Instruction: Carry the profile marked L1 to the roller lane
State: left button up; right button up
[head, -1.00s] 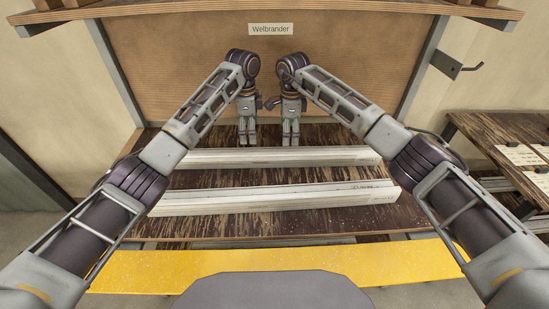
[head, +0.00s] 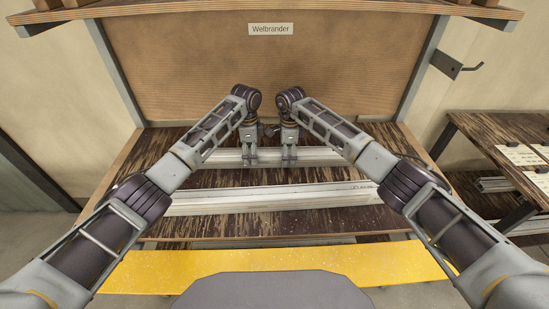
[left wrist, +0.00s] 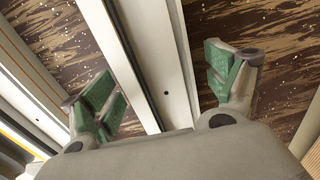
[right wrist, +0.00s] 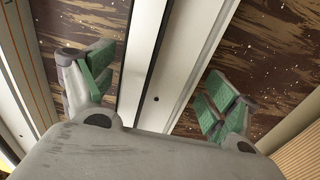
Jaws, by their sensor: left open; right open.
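Two long pale profiles lie across the dark wooden bench: a rear profile (head: 320,156) and a front profile (head: 270,199). The front one bears small print that I cannot read, so I cannot tell which is L1. My left gripper (head: 249,158) and right gripper (head: 289,158) are open, close together near the middle of the rear profile. In the left wrist view the rear profile (left wrist: 165,50) runs between the open green-padded fingers. In the right wrist view it (right wrist: 170,50) also runs between them. No grip shows. I cannot identify the roller lane in view.
A yellow strip (head: 260,264) runs along the bench's front. A back panel with a "Welbrander" sign (head: 270,29) stands behind. At right are a wall hook (head: 470,67) and a second dark table (head: 490,135) with paper labels. Bare bench lies between the profiles.

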pick_arm(q)
jog(key=shift+f, duration=0.1)
jog(key=shift+c, duration=0.3)
pick_arm(e)
jog(key=shift+c, duration=0.3)
pick_arm(q)
jog(key=c, duration=1.9)
pick_arm(e)
jog(key=c, duration=1.9)
